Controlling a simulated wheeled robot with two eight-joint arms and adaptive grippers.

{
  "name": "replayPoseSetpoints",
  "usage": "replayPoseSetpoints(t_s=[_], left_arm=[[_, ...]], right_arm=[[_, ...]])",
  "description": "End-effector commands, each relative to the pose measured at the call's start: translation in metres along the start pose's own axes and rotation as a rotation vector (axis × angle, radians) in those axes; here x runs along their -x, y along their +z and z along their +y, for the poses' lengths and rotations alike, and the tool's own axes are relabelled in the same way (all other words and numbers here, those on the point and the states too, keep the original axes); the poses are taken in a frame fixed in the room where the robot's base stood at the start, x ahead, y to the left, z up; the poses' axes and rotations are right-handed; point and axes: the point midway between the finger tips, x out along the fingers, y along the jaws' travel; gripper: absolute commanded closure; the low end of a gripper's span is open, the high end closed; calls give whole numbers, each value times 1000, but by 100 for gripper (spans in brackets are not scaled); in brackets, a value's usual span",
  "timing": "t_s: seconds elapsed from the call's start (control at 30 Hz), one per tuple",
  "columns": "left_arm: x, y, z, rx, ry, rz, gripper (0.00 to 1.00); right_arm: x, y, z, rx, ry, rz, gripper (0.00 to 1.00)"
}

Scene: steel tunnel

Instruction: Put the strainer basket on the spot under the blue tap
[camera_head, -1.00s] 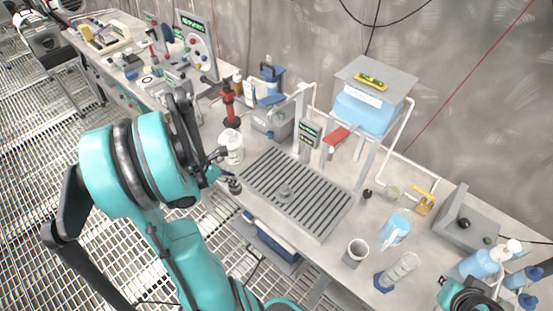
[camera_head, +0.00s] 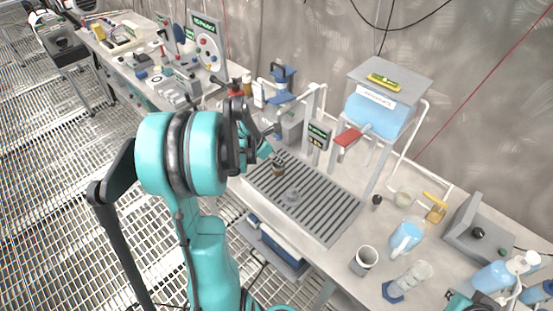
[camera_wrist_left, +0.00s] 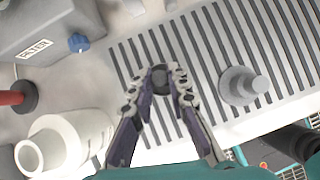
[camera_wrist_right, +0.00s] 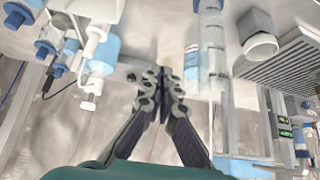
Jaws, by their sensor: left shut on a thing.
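My left gripper (camera_head: 276,156) is shut on a small dark strainer basket (camera_head: 278,170), held over the back left part of the slotted drain tray (camera_head: 325,222). In the left wrist view the dark round top of the basket (camera_wrist_left: 160,77) sits between the fingertips (camera_wrist_left: 166,72). A grey round stepped piece (camera_head: 291,196) on the tray is to its right. A blue knob (camera_wrist_left: 78,43) is on the grey filter box (camera_wrist_left: 45,28). I cannot tell whether that knob is the blue tap. My right gripper (camera_wrist_right: 159,74) looks shut and empty.
A water tank (camera_head: 376,112) with a red lever (camera_head: 348,137) stands behind the tray. A cup (camera_head: 364,260), a blue jug (camera_head: 406,238) and bottles (camera_head: 492,275) are at the right. A white jar (camera_wrist_left: 65,140) lies close to the left gripper.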

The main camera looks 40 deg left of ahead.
Motion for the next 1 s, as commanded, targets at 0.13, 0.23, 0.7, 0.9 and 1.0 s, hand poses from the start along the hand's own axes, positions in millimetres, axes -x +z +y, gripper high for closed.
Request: replayPoseSetpoints(t_s=[0.13,0.23,0.7,0.9,1.0], left_arm=[[1,0,0,0,0,0,100],[-1,-1,0,0,0,0,100],[1,0,0,0,0,0,63],[31,1,0,1,1,1,63],[55,1,0,3,2,1,63]], right_arm=[[1,-1,0,0,0,0,100],[-1,1,0,0,0,0,100],[1,-1,0,0,0,0,100],[11,-8,0,0,0,0,100],[18,-13,0,0,0,0,100]])
